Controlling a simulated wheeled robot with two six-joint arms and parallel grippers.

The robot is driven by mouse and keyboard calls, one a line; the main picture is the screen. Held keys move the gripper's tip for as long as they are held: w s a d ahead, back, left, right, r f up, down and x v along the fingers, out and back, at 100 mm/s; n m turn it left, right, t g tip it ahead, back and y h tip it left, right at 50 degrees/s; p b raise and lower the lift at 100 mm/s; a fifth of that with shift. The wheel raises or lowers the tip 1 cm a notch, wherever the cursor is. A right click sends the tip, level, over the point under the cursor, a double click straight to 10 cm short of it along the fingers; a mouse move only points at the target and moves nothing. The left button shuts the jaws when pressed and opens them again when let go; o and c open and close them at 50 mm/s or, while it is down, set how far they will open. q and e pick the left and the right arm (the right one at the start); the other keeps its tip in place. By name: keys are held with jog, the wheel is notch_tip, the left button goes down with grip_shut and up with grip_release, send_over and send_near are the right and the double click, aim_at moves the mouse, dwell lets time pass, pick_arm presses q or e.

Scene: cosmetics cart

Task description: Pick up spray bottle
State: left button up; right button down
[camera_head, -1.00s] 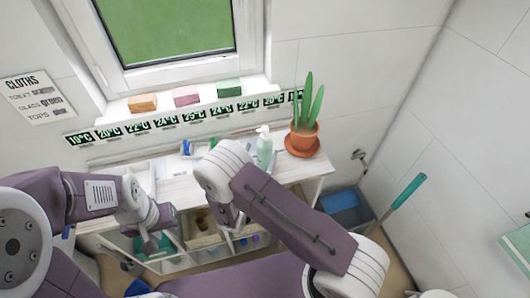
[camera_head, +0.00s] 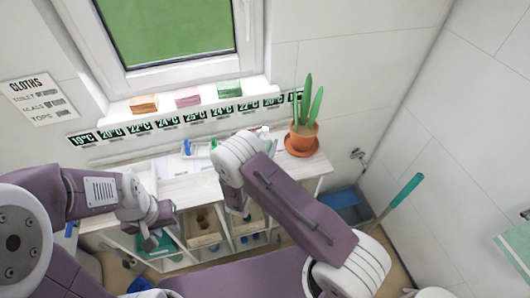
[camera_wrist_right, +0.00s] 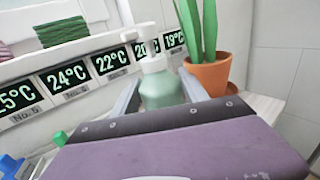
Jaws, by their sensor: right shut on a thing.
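The spray bottle (camera_wrist_right: 160,88) is pale green with a white pump head. In the right wrist view it stands upright between the two grey fingers of my right gripper (camera_wrist_right: 162,98), which is shut on it. In the head view only part of the bottle (camera_head: 265,133) shows, beside the plant pot and behind my right arm; that arm hides the right fingers. I cannot tell whether the bottle touches the shelf top. My left gripper (camera_head: 155,222) is low at the left, in front of the shelf unit and away from the bottle; its finger opening is unclear.
A plant in a terracotta pot (camera_head: 302,139) stands close to the right of the bottle on the white shelf top (camera_head: 190,190). Temperature labels (camera_head: 195,120) run along the wall behind. Boxes (camera_head: 200,232) fill the compartments below. A blue bin (camera_head: 345,203) stands at the right.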

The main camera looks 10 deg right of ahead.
aim_at(268, 136)
jog(key=shift+r, duration=0.1)
jog(key=shift+r, duration=0.3)
jog(key=r, duration=0.4)
jog(key=shift+s+d+b, duration=0.4)
jog(key=s+d+r+p, duration=0.2)
jog(key=s+d+r, duration=0.4)
jog(key=s+d, duration=0.1)
jog(key=shift+s+r+p, duration=0.15)
jog(key=shift+s+p, duration=0.2)
jog(key=shift+d, duration=0.1)
